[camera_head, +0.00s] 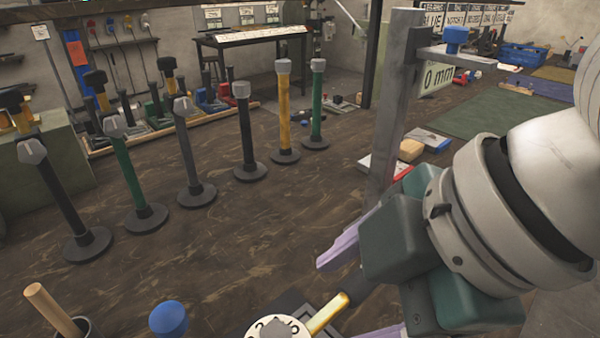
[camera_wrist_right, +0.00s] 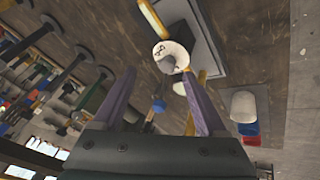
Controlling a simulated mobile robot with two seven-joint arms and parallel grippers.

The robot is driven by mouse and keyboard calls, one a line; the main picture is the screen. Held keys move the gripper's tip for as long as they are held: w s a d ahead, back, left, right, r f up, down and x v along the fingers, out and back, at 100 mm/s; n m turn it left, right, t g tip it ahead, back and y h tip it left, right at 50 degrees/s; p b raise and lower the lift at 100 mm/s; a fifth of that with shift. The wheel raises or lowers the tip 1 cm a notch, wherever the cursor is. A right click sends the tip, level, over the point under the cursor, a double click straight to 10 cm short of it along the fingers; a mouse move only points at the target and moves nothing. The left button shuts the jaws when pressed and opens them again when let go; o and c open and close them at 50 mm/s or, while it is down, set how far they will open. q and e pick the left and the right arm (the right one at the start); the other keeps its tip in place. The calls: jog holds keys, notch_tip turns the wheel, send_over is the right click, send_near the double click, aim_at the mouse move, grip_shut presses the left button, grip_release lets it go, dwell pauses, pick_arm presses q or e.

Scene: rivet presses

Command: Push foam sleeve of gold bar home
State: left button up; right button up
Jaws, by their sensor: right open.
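A short gold bar (camera_head: 328,314) sticks out from a pale round dial head (camera_head: 278,328) at the bottom of the head view. In the right wrist view a gold bar (camera_wrist_right: 152,18) lies just above the dial head (camera_wrist_right: 170,54). I cannot make out a foam sleeve on it. My right gripper (camera_head: 356,297) is open, its two pale purple fingers spread beside the gold bar's free end. In the wrist view the gap between its fingertips (camera_wrist_right: 160,72) looks empty, with the dial head beyond. My left gripper is not in view.
Several upright posts on round bases stand at the left, including a yellow one (camera_head: 284,110). A grey metal column (camera_head: 395,100) rises just behind my right gripper. A blue ball (camera_head: 168,319) and a wooden rod (camera_head: 52,309) are at bottom left. The middle floor is clear.

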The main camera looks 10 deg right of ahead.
pick_arm(q)
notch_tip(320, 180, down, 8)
jog(key=b, duration=0.6)
pick_arm(e)
jog(key=w+d+f+n+g+h, duration=0.1)
jog(key=w+d+f+n+h, duration=0.2)
jog(key=w+d+n, duration=0.55)
pick_arm(q)
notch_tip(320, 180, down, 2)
jog(key=shift+b, duration=1.2)
pick_arm(e)
jog(key=shift+m, duration=0.45)
jog(key=x, duration=0.6)
jog(key=s+x, duration=0.1)
jog(key=x, duration=0.2)
jog(key=shift+d+f, duration=0.2)
jog(key=shift+d, duration=0.1)
grip_shut()
